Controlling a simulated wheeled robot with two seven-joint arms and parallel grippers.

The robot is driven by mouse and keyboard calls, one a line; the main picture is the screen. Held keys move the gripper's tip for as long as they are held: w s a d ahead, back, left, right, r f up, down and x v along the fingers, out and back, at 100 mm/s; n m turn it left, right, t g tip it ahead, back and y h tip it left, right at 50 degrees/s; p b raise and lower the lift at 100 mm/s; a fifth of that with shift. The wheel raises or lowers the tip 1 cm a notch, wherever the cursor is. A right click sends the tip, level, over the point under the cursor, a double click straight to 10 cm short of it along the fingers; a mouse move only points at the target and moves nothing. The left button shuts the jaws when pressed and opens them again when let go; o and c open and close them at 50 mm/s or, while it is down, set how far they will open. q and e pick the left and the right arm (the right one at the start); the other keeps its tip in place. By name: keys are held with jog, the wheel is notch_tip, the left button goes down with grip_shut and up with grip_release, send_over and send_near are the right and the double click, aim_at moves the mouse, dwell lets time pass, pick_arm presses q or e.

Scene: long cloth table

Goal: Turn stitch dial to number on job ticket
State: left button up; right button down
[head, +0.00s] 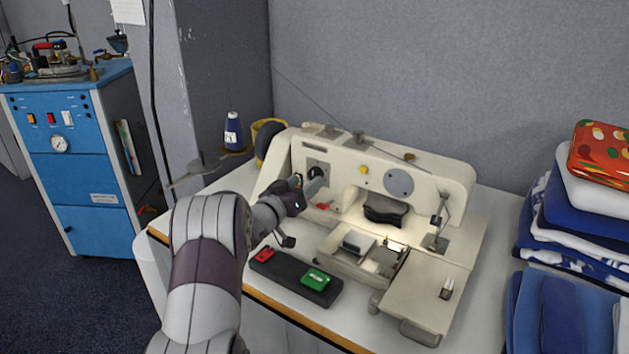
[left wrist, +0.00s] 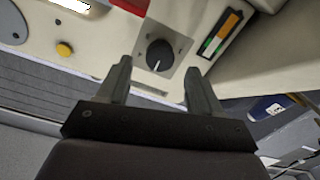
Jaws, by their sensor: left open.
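The stitch dial is a round black knob (left wrist: 159,55) with a white pointer line, on a grey square plate of the cream sewing machine (head: 430,180). In the left wrist view the pointer line points roughly down the picture. My left gripper (head: 313,181) is in front of the dial plate at the machine's left end. In the left wrist view its two fingers (left wrist: 158,72) are open, apart on either side below the knob, with nothing between them. I cannot tell whether they touch it. Dial numbers are not readable, and I cannot make out a job ticket.
A black pedal-like box with a red button (head: 263,254) and a green button (head: 316,278) lies before the machine. Folded cloths (head: 570,215) are stacked at right. A blue thread cone (head: 233,132) stands behind. A striped orange, white and green label (left wrist: 221,34) is beside the dial.

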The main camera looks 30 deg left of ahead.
aim_at(314, 176)
pick_arm(q)
jog(key=shift+w+d, duration=0.1)
jog(key=shift+w, duration=1.7)
jog(key=c, duration=1.1)
jog(key=shift+o, duration=0.2)
jog(key=shift+m, duration=0.3)
jog(key=m+b, duration=0.4)
jog(key=m, duration=0.1)
jog(key=shift+f, duration=0.15)
jog(key=shift+d+m+b, duration=0.1)
jog(key=shift+m+b, duration=1.85)
jog(key=shift+m, duration=1.35)
